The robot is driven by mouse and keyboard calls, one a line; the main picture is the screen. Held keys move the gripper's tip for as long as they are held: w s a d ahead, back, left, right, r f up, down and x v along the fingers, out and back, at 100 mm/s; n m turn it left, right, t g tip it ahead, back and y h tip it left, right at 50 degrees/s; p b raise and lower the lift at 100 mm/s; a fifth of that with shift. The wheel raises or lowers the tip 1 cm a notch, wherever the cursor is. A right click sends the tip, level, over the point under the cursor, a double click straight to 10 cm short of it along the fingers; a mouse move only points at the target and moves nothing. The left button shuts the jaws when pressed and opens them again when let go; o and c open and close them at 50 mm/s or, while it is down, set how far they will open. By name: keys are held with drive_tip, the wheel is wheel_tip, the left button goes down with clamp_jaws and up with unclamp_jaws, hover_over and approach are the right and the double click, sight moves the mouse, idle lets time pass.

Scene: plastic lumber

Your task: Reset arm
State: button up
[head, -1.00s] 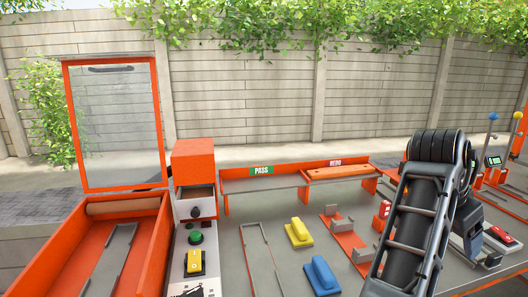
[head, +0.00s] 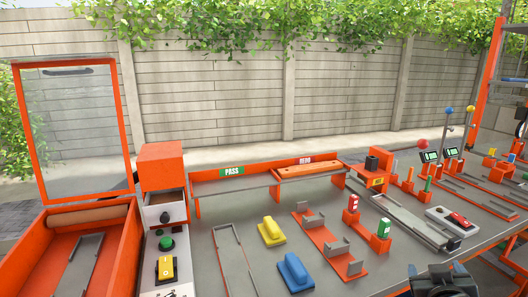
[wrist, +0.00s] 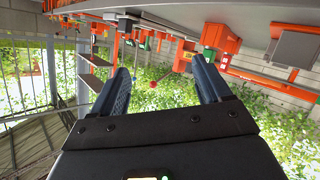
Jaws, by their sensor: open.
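My gripper (wrist: 157,85) is open and empty in the wrist view, with its two dark fingers spread apart and nothing between them. The wrist view is tilted so the workbench runs along the top and the leafy wall lies below. In the head view, a dark part of my arm (head: 440,282) shows low at the bottom right, by the bench's front edge. The rest of my arm is out of that picture.
The grey bench (head: 330,278) holds a yellow block (head: 271,232), a blue block (head: 295,272) and an orange fixture (head: 330,240). An orange open-lidded box (head: 125,262) stands left. A PASS/REDO rack (head: 235,187) stands at the back.

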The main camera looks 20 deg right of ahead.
drive_tip(key=s+a+f+n+t+y, duration=0.2)
drive_tip(key=s+a+f+n+y, duration=0.15)
drive_tip(key=s+a, duration=0.4)
drive_tip(key=s+a+f+n+t+y, duration=0.2)
drive_tip(key=s+a+f+n+y, duration=0.15)
drive_tip(key=s+a, duration=0.4)
drive_tip(key=s+a+r+y, duration=0.1)
drive_tip(key=s+a+r, duration=0.1)
drive_tip(key=s, duration=0.3)
drive_tip(key=s+a+r+m+y, duration=0.1)
drive_tip(key=s+a+r, duration=0.2)
drive_tip(key=s+a, duration=0.1)
drive_tip(key=s+a+r+m+t+y, duration=0.1)
drive_tip(key=s+a+r, duration=0.1)
drive_tip(key=s, duration=0.4)
drive_tip(key=shift+s+a+r, duration=0.2)
drive_tip(key=shift+a, duration=0.4)
